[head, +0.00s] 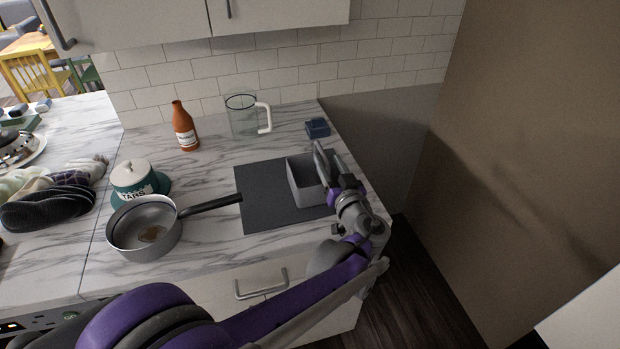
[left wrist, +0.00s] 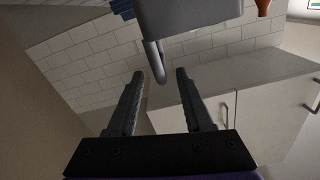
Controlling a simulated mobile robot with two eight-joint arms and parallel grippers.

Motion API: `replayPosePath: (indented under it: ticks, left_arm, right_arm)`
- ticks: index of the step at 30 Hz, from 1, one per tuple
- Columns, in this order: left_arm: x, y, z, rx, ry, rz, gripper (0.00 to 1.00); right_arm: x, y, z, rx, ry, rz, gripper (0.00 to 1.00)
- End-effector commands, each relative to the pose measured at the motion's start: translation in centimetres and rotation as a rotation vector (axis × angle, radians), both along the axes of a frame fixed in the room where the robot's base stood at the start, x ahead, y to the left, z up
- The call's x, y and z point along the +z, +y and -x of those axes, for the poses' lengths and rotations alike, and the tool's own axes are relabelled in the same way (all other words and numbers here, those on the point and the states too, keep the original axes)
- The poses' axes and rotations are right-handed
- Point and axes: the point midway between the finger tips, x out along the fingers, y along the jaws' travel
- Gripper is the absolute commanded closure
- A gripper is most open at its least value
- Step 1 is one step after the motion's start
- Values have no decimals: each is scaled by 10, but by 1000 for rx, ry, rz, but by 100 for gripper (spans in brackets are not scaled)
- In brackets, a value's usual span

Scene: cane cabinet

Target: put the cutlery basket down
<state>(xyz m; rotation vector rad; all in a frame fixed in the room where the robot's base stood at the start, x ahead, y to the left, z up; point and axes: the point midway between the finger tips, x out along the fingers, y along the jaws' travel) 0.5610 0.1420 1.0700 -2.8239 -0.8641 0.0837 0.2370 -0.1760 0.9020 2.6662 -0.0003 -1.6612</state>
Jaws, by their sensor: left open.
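The grey cutlery basket (head: 303,186) is upright over the right part of the dark grey mat (head: 262,198) on the counter, and looks to rest on it. In the left wrist view, the basket (left wrist: 200,14) is at the top, with its handle (left wrist: 154,62) reaching down between the fingertips. My left gripper (head: 325,163) is at the basket's right side in the head view and hides part of it. Its fingers (left wrist: 159,74) are apart, with gaps to the handle. My right gripper is not in view.
A saucepan (head: 143,241) stands left of the mat, its handle reaching over the mat's edge. A lidded pot (head: 133,180), a bottle (head: 184,128), a glass jug (head: 242,120) and a small blue item (head: 317,128) stand around. A tall brown panel (head: 530,150) is at the right.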

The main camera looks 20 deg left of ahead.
Motion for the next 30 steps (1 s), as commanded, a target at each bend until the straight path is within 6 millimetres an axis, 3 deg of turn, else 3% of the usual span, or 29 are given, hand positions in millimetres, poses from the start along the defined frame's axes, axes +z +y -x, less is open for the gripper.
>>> replayPosePath:
  ticks: [8,17,24,30]
  left_arm:
    - [0,12,-16,1,1,0,49]
    - [0,37,-49,2,0,0,49]
    - [-1,38,-52,0,1,1,49]
    - [-1,38,-52,0,1,1,85]
  right_arm:
    - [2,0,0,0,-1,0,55]
    - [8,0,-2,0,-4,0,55]
    - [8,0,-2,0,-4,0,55]
    - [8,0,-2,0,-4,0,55]
